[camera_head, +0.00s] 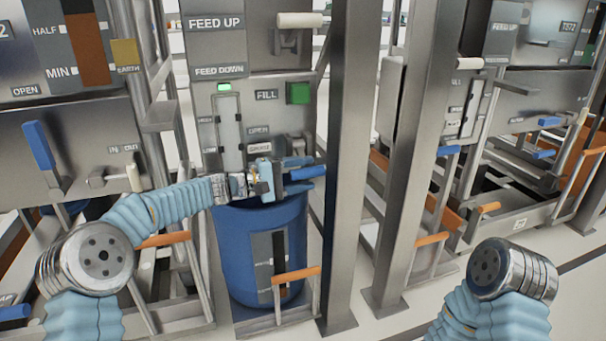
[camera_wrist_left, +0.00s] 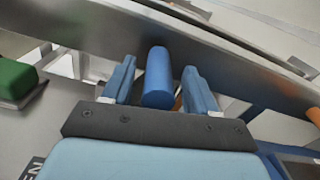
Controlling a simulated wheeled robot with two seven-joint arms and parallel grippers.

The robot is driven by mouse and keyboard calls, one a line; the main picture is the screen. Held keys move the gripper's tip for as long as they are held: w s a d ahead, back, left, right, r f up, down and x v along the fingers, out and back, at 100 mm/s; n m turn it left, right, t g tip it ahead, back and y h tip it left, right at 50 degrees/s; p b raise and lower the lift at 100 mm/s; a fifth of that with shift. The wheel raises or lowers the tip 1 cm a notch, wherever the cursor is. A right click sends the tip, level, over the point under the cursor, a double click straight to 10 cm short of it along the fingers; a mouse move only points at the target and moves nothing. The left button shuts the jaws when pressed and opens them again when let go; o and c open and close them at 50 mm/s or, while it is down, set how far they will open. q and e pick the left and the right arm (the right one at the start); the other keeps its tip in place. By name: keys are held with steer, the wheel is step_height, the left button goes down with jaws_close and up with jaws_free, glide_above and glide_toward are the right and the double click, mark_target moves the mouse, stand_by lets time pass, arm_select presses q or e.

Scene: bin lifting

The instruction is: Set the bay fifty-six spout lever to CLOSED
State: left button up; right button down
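A blue lever handle (camera_head: 307,172) points to the right from the middle bay's front, above a blue bin. An OPEN plate (camera_head: 258,130) and a second, hard-to-read plate (camera_head: 259,148) sit just above it. My left gripper (camera_head: 290,168) is at this handle. In the left wrist view, the blue handle (camera_wrist_left: 158,78) lies between the two blue fingers of my left gripper (camera_wrist_left: 158,88), with a gap on each side. The lever's pivot is hidden behind my gripper. My right gripper is out of view. No bay number fifty-six is readable.
The blue bin (camera_head: 240,255) stands under the spout. A steel post (camera_head: 350,160) rises just right of the lever. A green FILL button (camera_head: 298,93) is above it. An orange-topped rail (camera_head: 297,275) is in front of the bin. Neighbouring bays have similar blue handles (camera_head: 38,145).

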arm_select(q)
steer(key=v, duration=1.4)
steer(key=shift+p, duration=0.45)
steer(key=shift+d, duration=0.1)
